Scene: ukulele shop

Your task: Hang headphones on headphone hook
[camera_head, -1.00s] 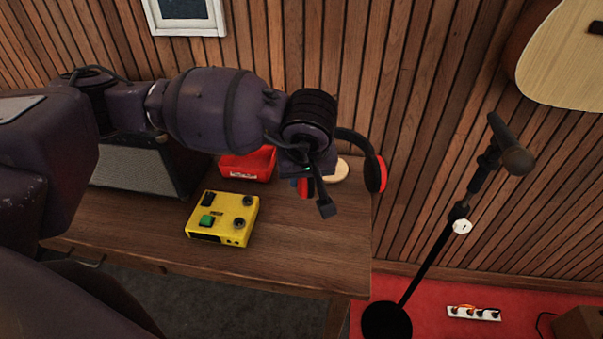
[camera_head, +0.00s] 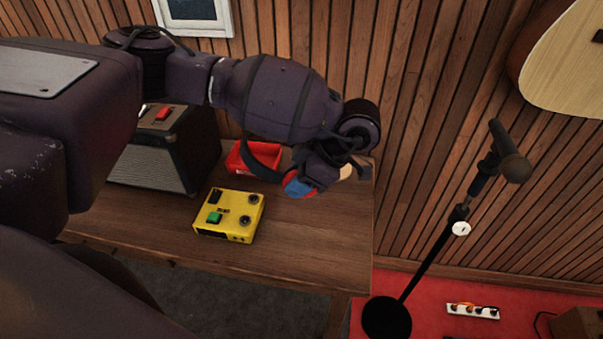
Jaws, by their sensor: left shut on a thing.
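The headphones (camera_head: 257,163) have a black band and red ear cups; one cup (camera_head: 301,189) shows red and blue just below my left gripper. My left gripper (camera_head: 327,172) is over the right end of the wooden table, shut on the headphones. The band now curves out to the left of the gripper, over the red tray. The fingertips and part of the headphones are hidden by the wrist. I cannot make out a headphone hook. A pale round piece (camera_head: 346,171) shows partly behind the gripper; I cannot tell what it is. My right gripper is not in view.
A microphone stand (camera_head: 430,262) is to the right. A guitar (camera_head: 570,70) is on the slatted wall. The table's front right is clear.

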